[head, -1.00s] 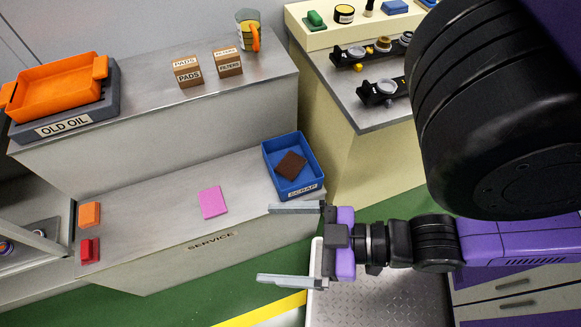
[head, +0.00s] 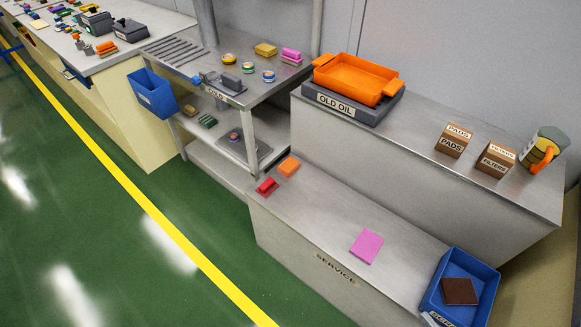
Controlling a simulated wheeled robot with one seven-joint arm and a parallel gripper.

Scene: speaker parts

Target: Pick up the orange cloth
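A small folded orange piece (head: 289,166), which looks like the orange cloth, lies at the left end of the lower SERVICE bench (head: 320,210). A red piece (head: 266,186) lies just in front of it, to its left. A flat pink cloth (head: 366,246) lies farther right on the same bench. Other small orange pieces (head: 105,47) lie stacked on the far left counter; I cannot tell whether they are cloth. My gripper is not in view.
A blue SCRAP bin (head: 446,268) with a brown piece (head: 460,291) stands at the bench's right end. An orange tray (head: 355,74) sits on the upper shelf beside the boxes (head: 455,140). A metal rack (head: 262,125) stands left. Green floor (head: 130,220) is clear in front.

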